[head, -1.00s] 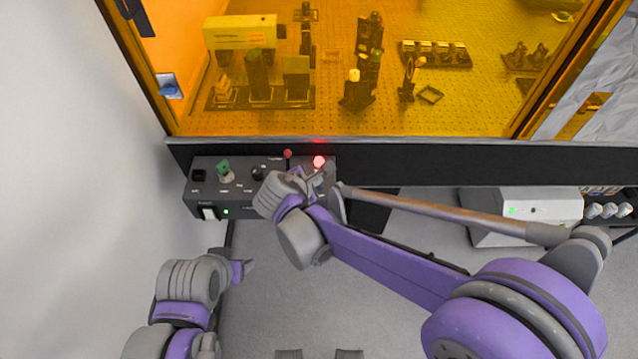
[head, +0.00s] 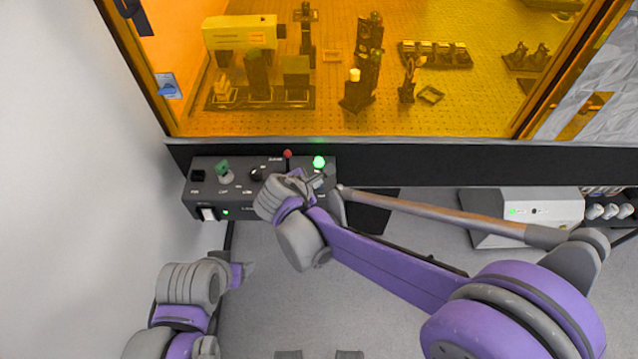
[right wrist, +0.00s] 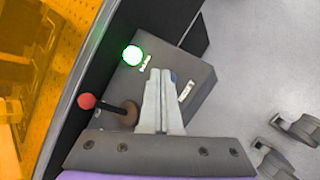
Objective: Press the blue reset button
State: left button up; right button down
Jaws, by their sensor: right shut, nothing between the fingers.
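The dark grey control box (head: 240,205) sits below the black sill of the amber enclosure. My right gripper (head: 319,180) is over its right end, shut and empty. In the right wrist view the closed fingertips (right wrist: 160,74) are at the box top. A small bit of the blue button (right wrist: 174,78) shows just beside the fingertips, mostly hidden by them; whether they touch it I cannot tell. A lamp (head: 319,162) on the box glows green, also in the right wrist view (right wrist: 132,55). My left gripper (head: 245,271) hangs low at the left, its jaws unclear.
A red-knobbed lever (head: 287,154) stands left of the lamp, close to my right gripper. A green key-like knob (head: 223,170), a black knob (head: 256,174) and a white rocker switch (head: 208,213) are further left. A white device (head: 530,210) stands at the right. Optics sit behind the amber window.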

dwell(0.3)
pick_arm(q)
jog(key=shift+w+r+p, duration=0.25)
jog(key=shift+r+p, duration=0.2)
jog(key=shift+r, duration=0.15)
pick_arm(e)
jog(key=shift+r, duration=0.85)
pick_arm(q)
jog(key=r+p, duration=0.1)
jog(key=w+r, duration=0.1)
jog(key=r+p, duration=0.1)
jog(key=shift+w+r+p, duration=0.25)
jog(key=shift+r+p, duration=0.1)
pick_arm(e)
notch_tip(320, 180, up, 5)
jog(key=shift+w, duration=0.1)
pick_arm(q)
jog(key=shift+s, duration=0.15)
